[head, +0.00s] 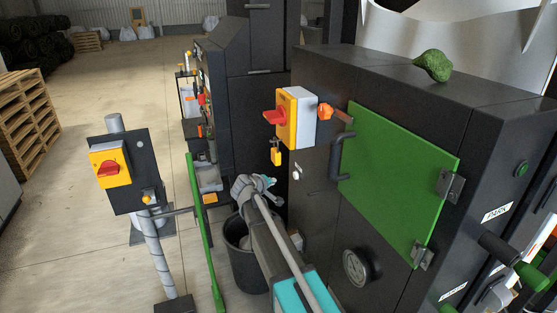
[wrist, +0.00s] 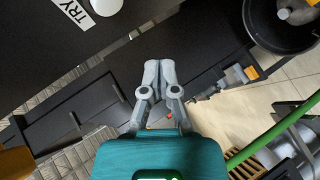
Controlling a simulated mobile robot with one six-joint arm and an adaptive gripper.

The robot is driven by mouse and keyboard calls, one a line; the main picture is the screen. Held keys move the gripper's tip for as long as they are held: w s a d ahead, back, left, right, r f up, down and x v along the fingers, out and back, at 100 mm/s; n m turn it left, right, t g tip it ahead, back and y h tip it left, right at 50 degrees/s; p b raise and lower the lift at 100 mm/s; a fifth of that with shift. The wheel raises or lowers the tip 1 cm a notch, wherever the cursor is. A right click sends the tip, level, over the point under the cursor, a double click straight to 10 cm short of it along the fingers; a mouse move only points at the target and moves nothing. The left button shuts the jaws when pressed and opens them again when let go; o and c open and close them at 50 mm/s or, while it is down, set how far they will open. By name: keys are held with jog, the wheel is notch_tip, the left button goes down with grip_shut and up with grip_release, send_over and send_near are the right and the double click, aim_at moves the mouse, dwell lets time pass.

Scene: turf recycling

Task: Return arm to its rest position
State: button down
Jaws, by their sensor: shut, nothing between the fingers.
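My gripper (wrist: 159,66) shows in the wrist view with its two grey fingers together and nothing between them. In the head view, my arm reaches up from the bottom middle. Its grey and teal end (head: 262,184) is in front of the dark machine's left side, near the black bin. In the wrist view, dark panels and the concrete floor lie beyond the fingertips. The fingertips appear clear of everything.
A dark cabinet with a green door (head: 398,182) stands close on the right, with a yellow-and-red switch (head: 291,116) on it. A green clump (head: 433,66) lies on top. A black bin (head: 240,262), green pole (head: 204,235) and switch post (head: 121,172) stand left. Open floor lies farther left.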

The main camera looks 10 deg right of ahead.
jog(key=s+d+f+m+g+y, duration=0.2)
jog(key=s+d+f+g, duration=0.15)
jog(key=s, duration=0.45)
jog(key=s+d+f+m+g+y, duration=0.1)
jog(key=s+d+f+m+g, duration=0.2)
jog(key=s, duration=0.6)
jog(key=s+a+f+g+y, duration=0.1)
jog(key=s+f+g+y, duration=0.1)
jog(key=s, duration=0.6)
jog(key=s+a+f+m+g+y, duration=0.1)
jog(key=s+a+f+y, duration=0.1)
jog(key=s, duration=0.6)
jog(key=shift+a+m+g+y, duration=0.25)
jog(key=shift+m+g+y, duration=0.1)
jog(key=shift+y, duration=0.25)
jog(key=shift+f, duration=0.1)
